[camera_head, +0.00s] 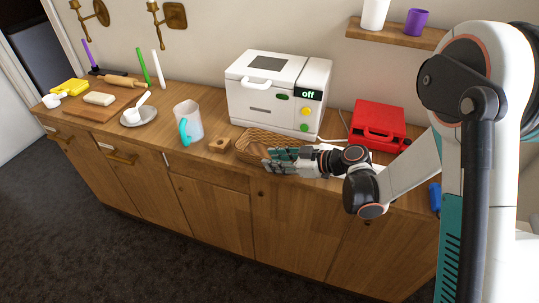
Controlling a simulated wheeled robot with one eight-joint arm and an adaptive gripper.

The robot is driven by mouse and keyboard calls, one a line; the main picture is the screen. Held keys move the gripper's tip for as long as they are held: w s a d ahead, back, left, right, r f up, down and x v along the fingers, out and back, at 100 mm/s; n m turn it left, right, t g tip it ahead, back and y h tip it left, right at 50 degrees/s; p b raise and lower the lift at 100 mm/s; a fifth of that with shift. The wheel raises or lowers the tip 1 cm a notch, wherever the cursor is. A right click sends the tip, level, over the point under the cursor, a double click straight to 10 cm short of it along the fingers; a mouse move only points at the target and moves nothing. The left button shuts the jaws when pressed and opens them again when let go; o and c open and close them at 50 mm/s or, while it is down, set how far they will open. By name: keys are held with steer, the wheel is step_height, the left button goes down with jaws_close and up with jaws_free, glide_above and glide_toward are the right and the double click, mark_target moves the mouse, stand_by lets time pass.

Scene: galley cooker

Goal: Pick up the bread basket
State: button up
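The bread basket (247,149) is a brown woven tray on the wooden counter, in front of the white cooker. Its left part shows, and my gripper and wrist cover much of its right and front. The inside of the basket is partly hidden.
The white cooker (275,90) with an "off" display stands behind the basket. A red case (378,124) is to the right. The counter's front edge is close.

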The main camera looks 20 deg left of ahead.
steer(key=x, duration=0.3)
steer(key=shift+a+f+b, duration=0.1)
steer(key=shift+f+b, duration=0.05)
steer(key=shift+b, duration=0.25)
jaws_close()
steer(key=shift+r, duration=0.2)
